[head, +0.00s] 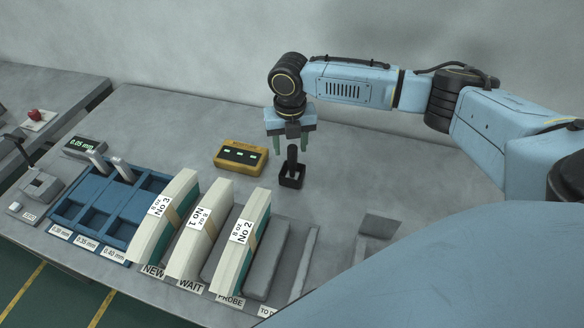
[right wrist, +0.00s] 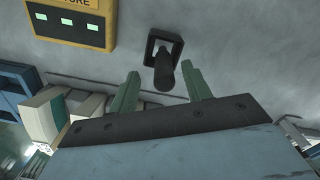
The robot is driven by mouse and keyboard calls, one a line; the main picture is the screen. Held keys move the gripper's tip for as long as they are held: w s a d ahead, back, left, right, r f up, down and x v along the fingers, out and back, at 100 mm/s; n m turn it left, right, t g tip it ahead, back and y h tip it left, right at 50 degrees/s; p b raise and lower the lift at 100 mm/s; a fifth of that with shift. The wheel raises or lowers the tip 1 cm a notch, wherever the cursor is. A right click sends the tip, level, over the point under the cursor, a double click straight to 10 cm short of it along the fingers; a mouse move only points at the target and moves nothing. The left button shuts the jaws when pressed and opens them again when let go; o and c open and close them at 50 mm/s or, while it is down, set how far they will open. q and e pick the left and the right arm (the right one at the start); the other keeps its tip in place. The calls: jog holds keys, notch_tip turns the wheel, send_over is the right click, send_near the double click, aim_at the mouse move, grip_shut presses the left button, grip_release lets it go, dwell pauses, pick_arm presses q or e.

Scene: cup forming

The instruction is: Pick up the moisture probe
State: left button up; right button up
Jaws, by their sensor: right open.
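The moisture probe (head: 292,157) is a dark upright handle standing in a small square black holder (head: 291,180) on the grey table. In the right wrist view the probe (right wrist: 164,74) shows beyond the fingertips, roughly between their lines, with its holder (right wrist: 153,45) behind it. My right gripper (head: 291,150) is open and empty, pointing down above and close to the probe. Its two green fingers also show in the right wrist view (right wrist: 163,80), spread apart. I cannot tell from these views whether a finger touches the probe. My left gripper is not in view.
A yellow meter (head: 240,156) with green displays lies left of the probe. Several labelled paper stacks (head: 205,230) stand in grey slots at the front. A blue compartment tray (head: 110,205) is at the left.

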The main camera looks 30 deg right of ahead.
aim_at(292, 159)
jog(key=f, duration=0.5)
jog(key=shift+s, duration=0.35)
jog(key=shift+d+r, duration=0.1)
grip_shut()
notch_tip(292, 159, up, 10)
jog(key=shift+r+p, duration=0.1)
jog(key=shift+p, duration=0.25)
